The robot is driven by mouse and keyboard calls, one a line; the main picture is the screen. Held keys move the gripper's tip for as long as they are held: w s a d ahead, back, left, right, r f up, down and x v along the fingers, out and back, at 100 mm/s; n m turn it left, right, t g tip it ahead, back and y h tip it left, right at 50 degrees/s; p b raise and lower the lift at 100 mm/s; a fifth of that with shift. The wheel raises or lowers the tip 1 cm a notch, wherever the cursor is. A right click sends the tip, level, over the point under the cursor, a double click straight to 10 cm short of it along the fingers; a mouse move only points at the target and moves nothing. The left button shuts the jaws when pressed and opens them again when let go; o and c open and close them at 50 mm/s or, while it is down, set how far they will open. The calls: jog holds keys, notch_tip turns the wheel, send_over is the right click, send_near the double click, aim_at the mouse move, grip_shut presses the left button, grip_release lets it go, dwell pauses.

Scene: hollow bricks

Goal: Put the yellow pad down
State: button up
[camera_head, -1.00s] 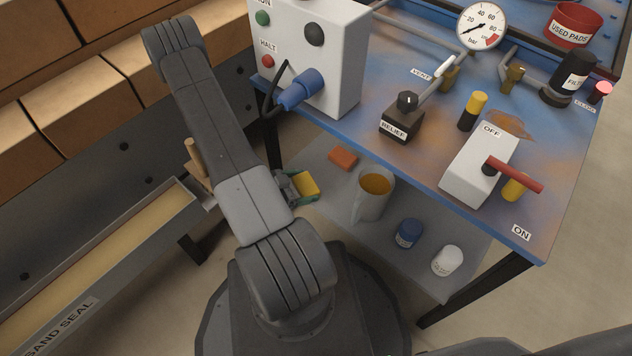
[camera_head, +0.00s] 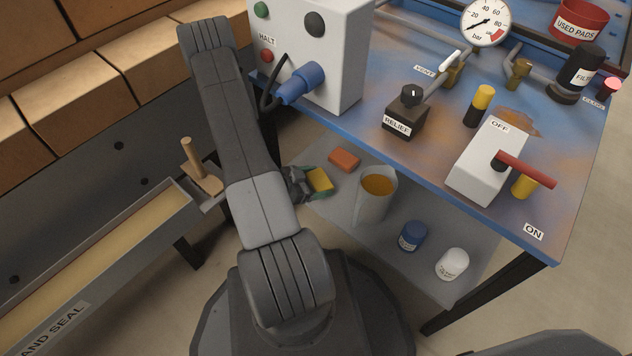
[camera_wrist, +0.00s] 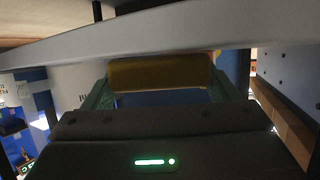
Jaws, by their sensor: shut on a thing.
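The yellow pad (camera_head: 319,181) is held between the green-tipped fingers of my gripper (camera_head: 314,183), at the left edge of the grey lower shelf under the blue bench. In the wrist view the yellow pad (camera_wrist: 160,74) spans crosswise between the two green fingers of my gripper (camera_wrist: 163,88). A pale bar crosses just above the pad in that view. I cannot tell whether the pad touches the shelf (camera_head: 335,205).
On the shelf, an orange block (camera_head: 344,160) lies close right of the pad. A jug of amber liquid (camera_head: 375,198), a blue jar (camera_head: 412,236) and a white jar (camera_head: 452,264) stand farther right. The bench top (camera_head: 440,165) overhangs the shelf. A sand trough (camera_head: 95,260) is left.

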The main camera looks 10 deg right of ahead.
jog(key=shift+f, duration=0.2)
jog(key=o, duration=0.9)
jog(key=shift+r, duration=0.3)
jog(key=shift+s+a+r+p, duration=0.1)
jog(key=shift+a+r+p, duration=0.05)
jog(key=shift+a+p, duration=0.2)
jog(key=p+v, duration=0.3)
jog(key=v, duration=0.8)
jog(key=shift+p, duration=0.35)
jog(key=shift+a, duration=0.1)
